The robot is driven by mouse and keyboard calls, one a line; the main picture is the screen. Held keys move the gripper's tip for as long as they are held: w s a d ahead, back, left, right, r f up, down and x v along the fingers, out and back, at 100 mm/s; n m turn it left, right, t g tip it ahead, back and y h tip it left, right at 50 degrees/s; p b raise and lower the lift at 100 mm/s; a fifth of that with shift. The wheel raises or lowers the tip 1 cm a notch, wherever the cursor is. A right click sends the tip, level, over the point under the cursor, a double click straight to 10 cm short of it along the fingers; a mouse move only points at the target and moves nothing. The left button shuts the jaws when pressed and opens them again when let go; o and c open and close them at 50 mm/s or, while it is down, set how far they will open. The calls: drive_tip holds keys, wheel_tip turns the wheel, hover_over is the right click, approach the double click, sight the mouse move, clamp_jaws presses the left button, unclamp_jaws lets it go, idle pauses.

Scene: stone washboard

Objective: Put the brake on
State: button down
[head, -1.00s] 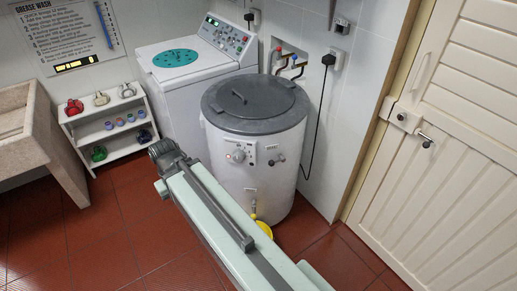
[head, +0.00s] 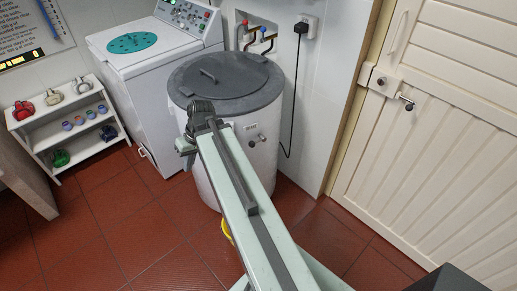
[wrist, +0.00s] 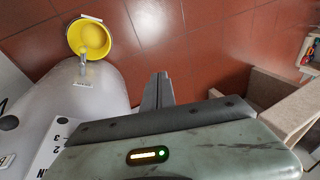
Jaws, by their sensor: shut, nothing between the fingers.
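The brake control looks to be the small dark lever or knob (head: 257,138) under a small label (head: 250,127) on the front of the white drum machine (head: 204,188). The label is too small to read surely. My arm crosses the front of this drum in the head view and hides its dial. My gripper (wrist: 158,78) shows in the wrist view with its fingers together and nothing held. It is beside the white drum (wrist: 98,90), pointing toward the red floor, apart from the brake lever. The fingertips cannot be made out in the head view.
A yellow bucket (wrist: 90,38) stands on the floor under the drum's spout. A cream door (head: 430,140) is at right. Red floor is clear at left.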

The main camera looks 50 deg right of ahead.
drive_tip(key=s+d+f+m+t+b, duration=0.1)
drive_tip(key=s+d+f+t+b, duration=0.15)
drive_tip(key=d, duration=0.75)
drive_tip(key=s+d+f+m+t+b, duration=0.1)
drive_tip(key=s+d+t+b, duration=0.2)
drive_tip(key=d, duration=0.7)
drive_tip(key=s+d+r+m+t+b, duration=0.1)
drive_tip(key=s+d+t+b, duration=0.1)
drive_tip(key=s+d, duration=0.3)
drive_tip(key=s+d+r+m+t+h+b, duration=0.1)
drive_tip(key=s+d, duration=0.3)
drive_tip(key=d, duration=0.7)
drive_tip(key=shift+s+r+t+h+b, duration=0.35)
drive_tip(key=shift+r+t+b, duration=0.1)
drive_tip(key=shift+t+b, duration=0.3)
drive_tip(key=shift+a+f, duration=0.1)
drive_tip(key=s+a+f+b+x, duration=0.1)
drive_tip(key=b+x, duration=0.7)
drive_tip(key=x, duration=0.5)
drive_tip(key=shift+a+f, duration=0.3)
drive_tip(key=shift+f, duration=0.05)
drive_tip(key=shift+s, duration=0.15)
